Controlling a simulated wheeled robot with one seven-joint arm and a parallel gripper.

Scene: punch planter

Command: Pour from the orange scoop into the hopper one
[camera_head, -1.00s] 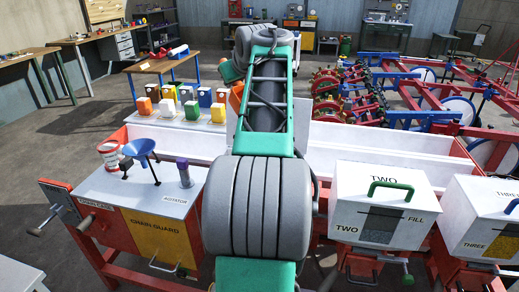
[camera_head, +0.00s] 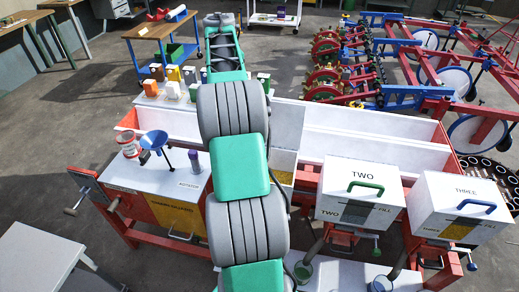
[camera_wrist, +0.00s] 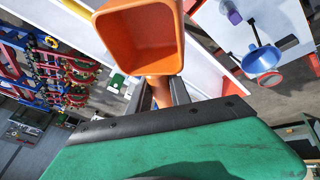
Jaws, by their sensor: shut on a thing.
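The orange scoop (camera_wrist: 142,42) fills the top middle of the wrist view. Its bowl faces the camera, and I see only bare orange inside. My gripper (camera_wrist: 161,93) is shut on its handle, with dark fingers on either side. The head view shows neither gripper nor scoop; my arm covers the middle. No box labelled one is readable. Left of the box marked TWO, a raised white panel (camera_head: 281,124) stands above a yellowish area (camera_head: 284,163), partly behind my arm. This may be hopper one, but I cannot tell for sure.
Closed boxes TWO (camera_head: 362,191) and THREE (camera_head: 464,208) stand at right. A blue funnel (camera_head: 154,141), a red-white can (camera_head: 129,144) and a purple-topped cylinder (camera_head: 194,161) stand on the left white top. Several coloured containers stand behind. A long white trough (camera_head: 375,146) runs behind the boxes.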

